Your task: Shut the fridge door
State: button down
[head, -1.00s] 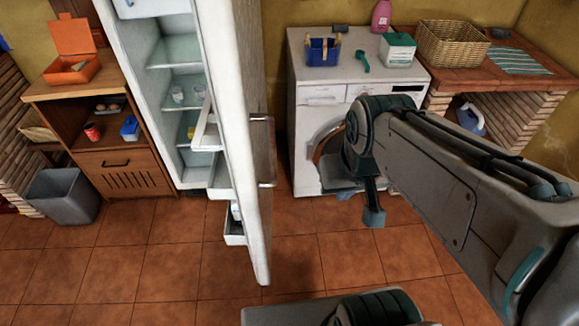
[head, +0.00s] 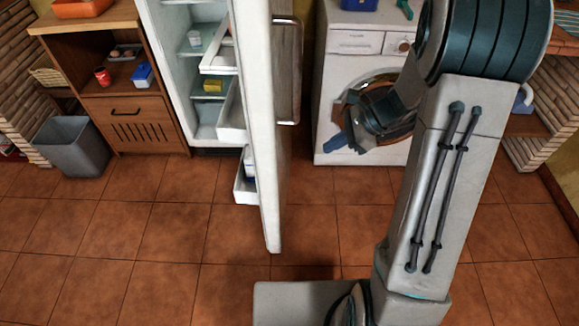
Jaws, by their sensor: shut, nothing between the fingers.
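The fridge door (head: 262,150) stands wide open, seen nearly edge-on, with its shelves facing left and its outer face to the right. Its long metal handle (head: 297,70) is on that outer face. The fridge body (head: 168,80) is behind and to the left, its inside exposed. My gripper (head: 335,143) is shut and empty, in front of the washing machine and right of the door. A gap shows between it and the door in the picture. My forearm partly hides the gripper.
The washing machine (head: 345,85) stands behind my arm. A wooden cabinet (head: 135,115) and a grey bin (head: 72,148) are at the left. Tiled floor (head: 165,240) is clear in front of the fridge. Brickwork (head: 535,155) is at the right.

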jog(key=w+a+f+m+b, duration=0.1)
jog(key=w+a+f+b, duration=0.1)
jog(key=a+f, duration=0.7)
jog(key=shift+w+a+f, duration=0.2)
jog(key=shift+a, duration=0.65)
